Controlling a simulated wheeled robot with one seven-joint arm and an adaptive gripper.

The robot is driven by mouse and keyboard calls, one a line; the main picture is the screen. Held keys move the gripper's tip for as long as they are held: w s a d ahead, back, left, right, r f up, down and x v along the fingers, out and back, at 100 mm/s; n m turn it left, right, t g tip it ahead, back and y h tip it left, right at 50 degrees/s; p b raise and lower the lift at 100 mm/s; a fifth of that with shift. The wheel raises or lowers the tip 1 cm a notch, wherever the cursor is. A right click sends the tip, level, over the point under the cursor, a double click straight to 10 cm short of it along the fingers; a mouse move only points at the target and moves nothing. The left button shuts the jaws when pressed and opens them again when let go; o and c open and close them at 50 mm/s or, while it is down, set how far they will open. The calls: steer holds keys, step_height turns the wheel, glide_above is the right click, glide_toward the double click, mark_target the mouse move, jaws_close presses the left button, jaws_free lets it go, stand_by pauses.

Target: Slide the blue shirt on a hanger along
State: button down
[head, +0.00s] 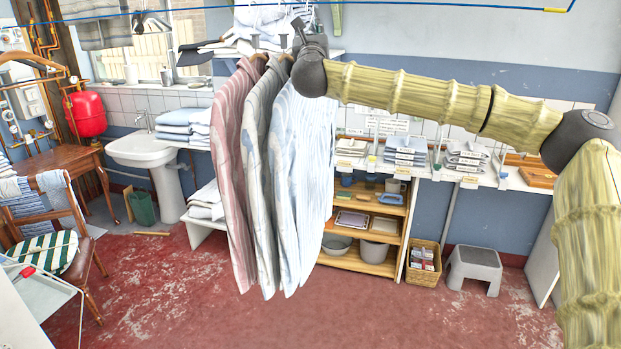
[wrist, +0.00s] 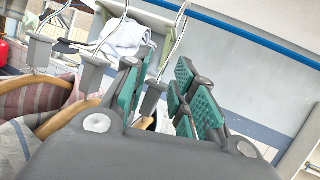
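The blue shirt (head: 305,140) is pale blue and striped. It hangs as the rightmost of three shirts in the head view, and its shoulder is partly behind my wrist. My gripper (head: 298,30) is at the top of this shirt, near its hanger. In the wrist view my gripper (wrist: 166,95) has its teal-padded fingers apart. A thin metal hanger hook (wrist: 168,50) with a grey block (wrist: 152,98) shows in the gap between the fingers. I cannot tell whether a finger touches it. The lower part of the hanger is hidden behind my gripper.
A grey-striped shirt (head: 262,150) and a red-striped shirt (head: 233,150) hang close on the left. A blue rail (wrist: 255,38) crosses the wrist view. A shelf unit (head: 365,250) and a counter (head: 500,178) stand behind. Floor (head: 180,300) below is clear.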

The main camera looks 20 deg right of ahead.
steer(key=shift+d, duration=0.15)
steer(key=shift+s+d+r+b, duration=0.15)
steer(key=shift+s+d+b, duration=1.85)
steer(key=shift+d+b, duration=0.2)
steer(key=shift+s+d, duration=0.1)
steer(key=shift+s+d+r+b, duration=0.1)
steer(key=shift+s+d+b, duration=0.5)
steer(key=shift+d, duration=0.2)
steer(key=shift+s+d+r+b, duration=0.1)
steer(key=shift+s+d+b, duration=0.35)
steer(key=shift+d+b, duration=0.25)
steer(key=shift+s+d+r+b, duration=0.1)
steer(key=shift+s+d+b, duration=0.45)
steer(key=shift+d, duration=0.3)
steer(key=shift+d+f, duration=0.1)
